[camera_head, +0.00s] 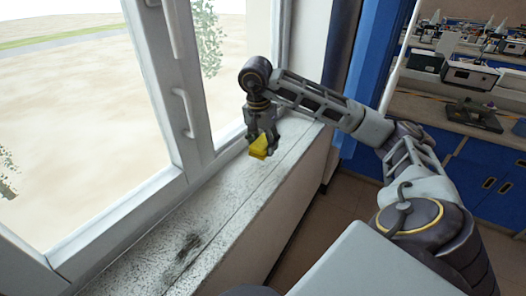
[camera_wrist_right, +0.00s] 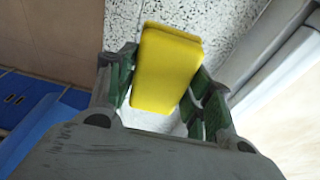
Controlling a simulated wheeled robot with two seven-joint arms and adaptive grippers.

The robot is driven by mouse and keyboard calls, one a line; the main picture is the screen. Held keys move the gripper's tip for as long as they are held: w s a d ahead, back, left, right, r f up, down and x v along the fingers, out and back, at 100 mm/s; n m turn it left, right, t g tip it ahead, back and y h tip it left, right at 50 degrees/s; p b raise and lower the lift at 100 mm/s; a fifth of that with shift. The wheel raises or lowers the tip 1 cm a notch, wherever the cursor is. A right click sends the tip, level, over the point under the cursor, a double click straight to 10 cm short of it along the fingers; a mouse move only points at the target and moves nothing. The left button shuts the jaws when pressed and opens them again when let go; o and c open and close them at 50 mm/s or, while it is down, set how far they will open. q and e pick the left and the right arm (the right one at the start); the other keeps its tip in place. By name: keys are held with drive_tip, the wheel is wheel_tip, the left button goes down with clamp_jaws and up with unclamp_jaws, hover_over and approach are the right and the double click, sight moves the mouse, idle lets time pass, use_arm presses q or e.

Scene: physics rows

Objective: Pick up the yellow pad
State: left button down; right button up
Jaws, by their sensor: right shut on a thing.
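The yellow pad (camera_head: 259,146) is a small yellow block between the fingers of my right gripper (camera_head: 261,143). In the head view it is held tilted over the window sill, and I cannot tell exactly how far it is from the sill's surface. In the right wrist view the yellow pad (camera_wrist_right: 166,72) lies between the two green-lined fingers of my right gripper (camera_wrist_right: 163,82), which is shut on it. The fingers hide part of its sides. My left gripper is not in view.
The speckled stone sill (camera_head: 215,215) runs along the window, with a dark stain (camera_head: 187,247) on its near part. The window frame (camera_head: 165,90) with handles stands close on the left. Blue cabinets (camera_head: 480,170) and benches with equipment lie to the right.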

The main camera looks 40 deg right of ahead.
sight(264, 140)
wheel_tip(264, 140, up, 2)
drive_tip(key=shift+r, duration=0.25)
drive_tip(key=shift+r+p, duration=0.35)
drive_tip(key=shift+p, duration=0.05)
drive_tip(key=shift+r, duration=0.6)
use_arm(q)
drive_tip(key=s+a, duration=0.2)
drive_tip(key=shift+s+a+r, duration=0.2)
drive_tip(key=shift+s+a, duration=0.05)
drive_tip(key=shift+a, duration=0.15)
use_arm(e)
drive_tip(key=o, duration=0.3)
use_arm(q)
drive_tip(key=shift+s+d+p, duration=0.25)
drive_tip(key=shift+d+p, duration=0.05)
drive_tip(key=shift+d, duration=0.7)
use_arm(e)
drive_tip(key=shift+c, duration=1)
